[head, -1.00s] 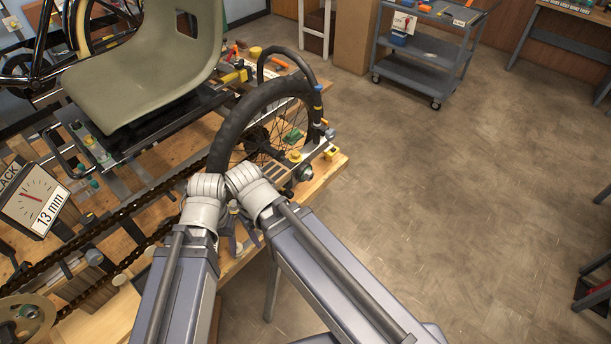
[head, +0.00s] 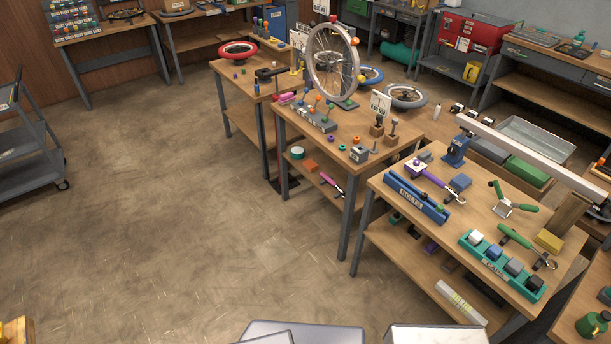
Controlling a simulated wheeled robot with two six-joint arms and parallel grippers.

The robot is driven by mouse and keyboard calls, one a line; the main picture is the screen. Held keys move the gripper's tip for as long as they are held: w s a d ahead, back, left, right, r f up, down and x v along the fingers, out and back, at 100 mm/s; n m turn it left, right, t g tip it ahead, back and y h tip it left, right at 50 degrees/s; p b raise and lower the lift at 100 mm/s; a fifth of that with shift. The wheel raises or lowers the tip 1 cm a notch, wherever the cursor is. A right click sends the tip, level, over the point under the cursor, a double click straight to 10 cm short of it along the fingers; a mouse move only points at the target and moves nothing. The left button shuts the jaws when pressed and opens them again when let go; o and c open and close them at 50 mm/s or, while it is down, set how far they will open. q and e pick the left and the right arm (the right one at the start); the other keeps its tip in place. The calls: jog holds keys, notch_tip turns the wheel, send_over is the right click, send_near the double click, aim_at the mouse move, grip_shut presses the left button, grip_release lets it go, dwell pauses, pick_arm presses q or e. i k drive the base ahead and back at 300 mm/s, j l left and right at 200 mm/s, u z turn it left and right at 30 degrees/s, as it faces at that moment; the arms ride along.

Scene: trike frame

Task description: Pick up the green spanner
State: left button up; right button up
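The green spanner (head: 516,238) lies on the wooden workbench at the right. It has a green handle and a silver jaw end that points toward the lower right. It lies just behind a teal tray (head: 477,249) labelled CAPS, and whether they touch is unclear. Neither of my grippers is in view. Only parts of my own body show at the bottom edge.
On the same bench (head: 458,218) are a purple spanner (head: 432,178), a blue BOLTS tray (head: 415,200), a green-handled tool (head: 512,202) and a yellow block (head: 548,240). A wheel stand bench (head: 296,124) stands left of it. The floor (head: 180,220) at left is clear.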

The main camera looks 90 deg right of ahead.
aim_at(528, 246)
jog(key=z, duration=4.6)
jog(key=i+j+z, duration=0.2)
jog(key=i, duration=0.3)
jog(key=i+j+z, duration=0.2)
jog(key=i, duration=0.25)
jog(key=i+j+z, duration=0.2)
jog(key=i, duration=0.25)
